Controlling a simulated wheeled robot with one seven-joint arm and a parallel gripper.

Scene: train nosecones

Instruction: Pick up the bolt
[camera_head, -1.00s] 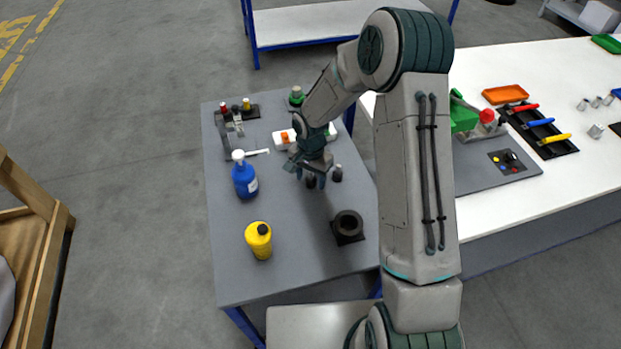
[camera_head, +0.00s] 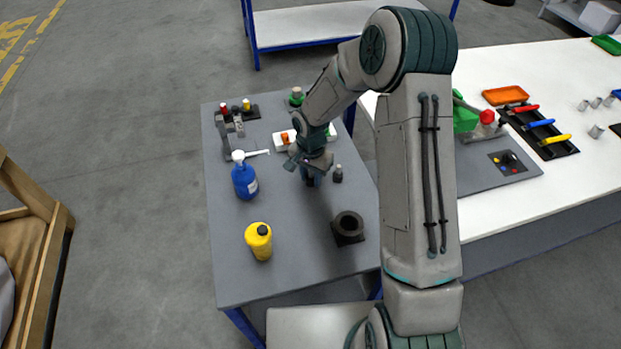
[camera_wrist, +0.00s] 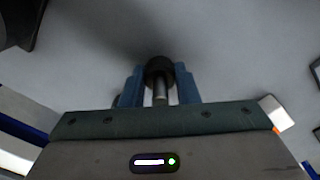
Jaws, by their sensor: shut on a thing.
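My gripper (camera_head: 311,181) is low over the grey table, right of the blue bottle. In the wrist view its blue fingers (camera_wrist: 160,88) are closed on the two sides of a bolt (camera_wrist: 160,94), which has a dark round head and a metal shank. In the head view the bolt is mostly hidden by the gripper; I cannot tell there whether it touches the table. A small dark upright piece (camera_head: 337,174) stands apart, just right of my gripper.
The grey table (camera_head: 290,275) holds a blue bottle (camera_head: 244,178), a yellow bottle (camera_head: 259,241) and a black ring-shaped holder (camera_head: 348,227). A clamp-like fixture (camera_head: 227,135) is at the back left. The front middle is clear. A white bench (camera_head: 500,205) is at the right.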

